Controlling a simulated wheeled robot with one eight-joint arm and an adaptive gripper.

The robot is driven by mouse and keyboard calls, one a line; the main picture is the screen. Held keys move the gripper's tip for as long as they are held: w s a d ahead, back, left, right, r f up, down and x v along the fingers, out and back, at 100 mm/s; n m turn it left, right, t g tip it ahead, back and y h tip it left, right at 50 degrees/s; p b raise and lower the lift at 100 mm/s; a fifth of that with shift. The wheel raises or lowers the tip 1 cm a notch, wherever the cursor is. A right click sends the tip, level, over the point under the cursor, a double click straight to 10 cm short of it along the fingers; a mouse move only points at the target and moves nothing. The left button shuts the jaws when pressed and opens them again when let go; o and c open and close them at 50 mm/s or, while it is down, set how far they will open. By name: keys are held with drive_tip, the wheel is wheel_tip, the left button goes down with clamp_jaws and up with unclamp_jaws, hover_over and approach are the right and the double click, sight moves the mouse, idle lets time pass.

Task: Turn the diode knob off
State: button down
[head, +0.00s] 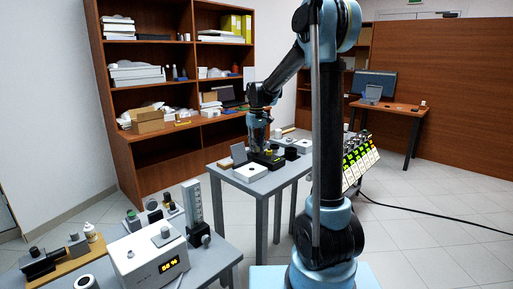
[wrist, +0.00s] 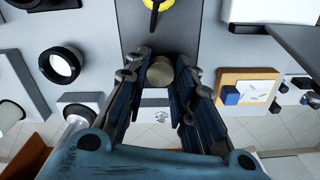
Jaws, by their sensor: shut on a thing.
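The knob (wrist: 160,73), round and dull brass-coloured, sits on a dark grey panel (wrist: 185,28) at the upper middle of the wrist view. I take it to be the diode knob; no label or on/off mark can be read. My gripper (wrist: 161,82) points at the panel, with a finger on either side of the knob, shut on it. In the head view my gripper (head: 261,146) is at the small dark unit on the far grey table (head: 262,187), and the knob is hidden there.
A yellow round part with a black lever (wrist: 157,4) is on the same panel. A black ring mount (wrist: 61,65) is to the left. A framed piece with a blue block (wrist: 246,90) is to the right. A white box with a lit display (head: 148,262) stands on the near table.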

idle(0.3)
drive_tip(key=c, duration=1.3)
unclamp_jaws()
drive_tip(key=shift+c, duration=0.2)
wheel_tip(320, 180, up, 12)
